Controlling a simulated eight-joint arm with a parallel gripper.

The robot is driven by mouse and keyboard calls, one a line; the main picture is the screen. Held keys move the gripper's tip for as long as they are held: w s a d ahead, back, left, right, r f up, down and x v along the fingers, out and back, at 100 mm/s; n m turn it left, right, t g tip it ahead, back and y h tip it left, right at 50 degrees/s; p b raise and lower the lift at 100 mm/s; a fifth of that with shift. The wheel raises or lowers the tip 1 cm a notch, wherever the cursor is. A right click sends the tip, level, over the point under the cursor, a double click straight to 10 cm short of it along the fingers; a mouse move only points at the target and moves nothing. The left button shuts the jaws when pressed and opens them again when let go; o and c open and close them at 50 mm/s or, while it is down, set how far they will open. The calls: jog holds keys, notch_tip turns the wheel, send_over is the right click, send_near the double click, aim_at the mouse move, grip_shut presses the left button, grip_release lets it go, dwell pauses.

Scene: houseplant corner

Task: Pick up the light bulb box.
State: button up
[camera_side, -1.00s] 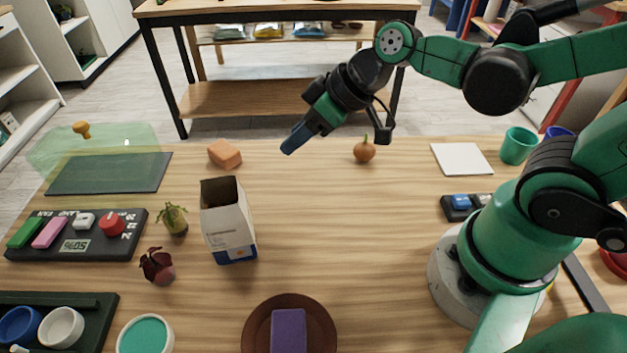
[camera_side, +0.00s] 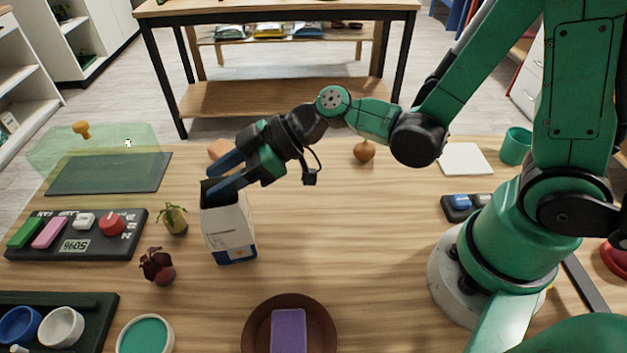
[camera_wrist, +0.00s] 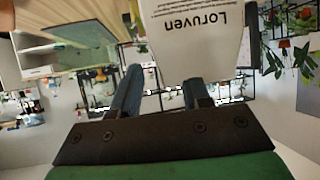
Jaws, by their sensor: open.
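The light bulb box (camera_side: 230,230) stands upright on the wooden table in the side view, white with a blue base and an open, dark top. My gripper (camera_side: 211,180) is at the height of the box's top, its two blue-grey fingers apart. The lower finger crosses in front of the box's upper rim and hides part of it; the other shows above the opening. In the wrist view the box's printed white face (camera_wrist: 195,38) fills the top middle, ahead of the spread fingers (camera_wrist: 162,78). I cannot tell whether either finger touches it.
A small green plant (camera_side: 173,220) and a dark red one (camera_side: 157,266) stand left of the box. A brown saucer (camera_side: 258,318) with a purple block (camera_side: 288,330) lies in front.

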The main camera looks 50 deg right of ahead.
jog(key=shift+w+a+f, duration=0.15)
jog(key=shift+a+f, duration=0.1)
jog(key=shift+a, duration=0.05)
jog(key=shift+c, duration=0.2)
grip_shut()
dwell(1.2)
